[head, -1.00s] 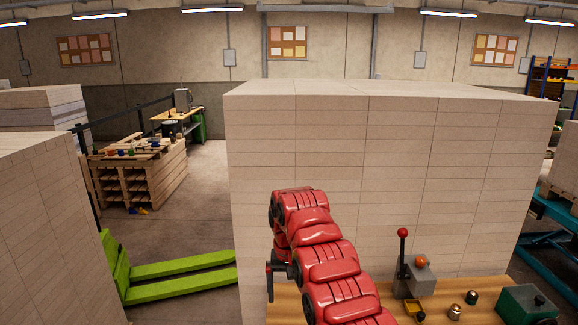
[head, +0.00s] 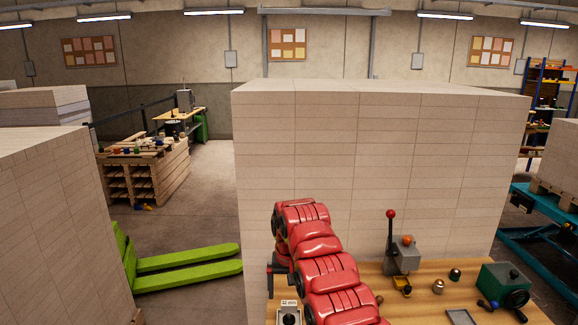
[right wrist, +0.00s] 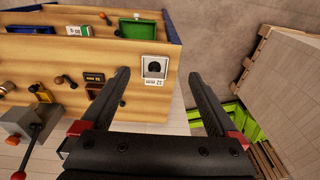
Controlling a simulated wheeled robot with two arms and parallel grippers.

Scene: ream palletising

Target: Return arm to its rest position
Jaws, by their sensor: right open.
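My right arm (head: 316,258), in red segments, reaches up from the bottom middle of the head view, in front of a large pale stack. My right gripper (head: 272,282) shows there only as a small dark part left of the arm, mostly hidden. In the right wrist view my right gripper (right wrist: 158,78) has its two black fingers wide apart, with nothing between them. They hang over the edge of a wooden workbench (right wrist: 135,103) and the floor. My left gripper is not in view.
The large pale stack (head: 300,150) stands behind the workbench (head: 375,285). The bench bears a grey lever device (head: 403,258), a green device (head: 503,285) and small parts. A green pallet truck (head: 190,266) and another pale stack (head: 50,200) stand left. Open floor (head: 205,190) lies between the stacks.

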